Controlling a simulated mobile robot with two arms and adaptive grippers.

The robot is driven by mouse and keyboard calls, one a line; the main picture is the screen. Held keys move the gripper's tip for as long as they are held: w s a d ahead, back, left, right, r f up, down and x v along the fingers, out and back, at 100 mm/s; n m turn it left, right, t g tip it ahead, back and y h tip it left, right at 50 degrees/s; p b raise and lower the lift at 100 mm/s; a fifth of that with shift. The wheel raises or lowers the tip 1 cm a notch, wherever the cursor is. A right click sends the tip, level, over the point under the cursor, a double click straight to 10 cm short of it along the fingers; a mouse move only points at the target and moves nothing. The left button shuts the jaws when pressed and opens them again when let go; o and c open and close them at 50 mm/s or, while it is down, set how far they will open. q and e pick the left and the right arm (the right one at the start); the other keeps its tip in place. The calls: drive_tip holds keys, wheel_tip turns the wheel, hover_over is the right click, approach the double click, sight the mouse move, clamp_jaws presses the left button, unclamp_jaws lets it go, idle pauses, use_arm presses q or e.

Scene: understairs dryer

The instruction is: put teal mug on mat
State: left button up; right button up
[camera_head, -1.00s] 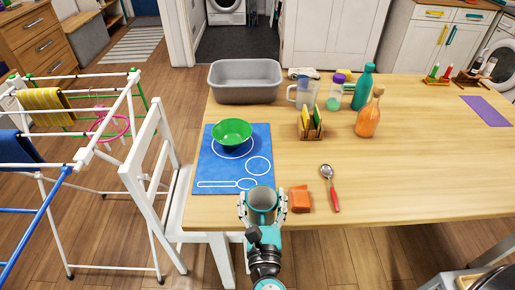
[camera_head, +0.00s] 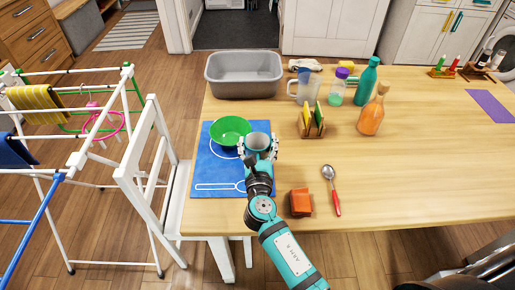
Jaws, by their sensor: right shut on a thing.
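The teal mug (camera_head: 258,142) is held upright in my right gripper (camera_head: 258,150), whose fingers close on it from both sides. The blue mat (camera_head: 207,176) lies at the left end of the table, with white outlines of a round place and a spoon on it. A green bowl (camera_head: 230,128) stands on the mat's upper part, just left of the mug. The mug is over the mat's right side, near its drawn small circle. I cannot tell whether it touches the mat. My left gripper is not in view.
An orange block (camera_head: 300,202) and a red-handled spoon (camera_head: 332,189) lie right of my arm. A grey basin (camera_head: 243,76) stands behind the mat. A rack with coloured slices (camera_head: 311,122) and bottles stand farther right. A white chair (camera_head: 150,180) is at the left edge.

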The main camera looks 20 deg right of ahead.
sight(257, 144)
drive_tip(key=shift+w+d, duration=0.1)
drive_tip(key=shift+w, duration=0.3)
drive_tip(key=shift+w+f, duration=0.1)
drive_tip(key=shift+f, duration=0.15)
drive_tip(key=shift+f+b, duration=0.7)
drive_tip(key=shift+f, duration=0.75)
drive_tip(key=shift+f, duration=0.15)
drive_tip(key=o, duration=1.4)
drive_tip(key=shift+o, duration=0.2)
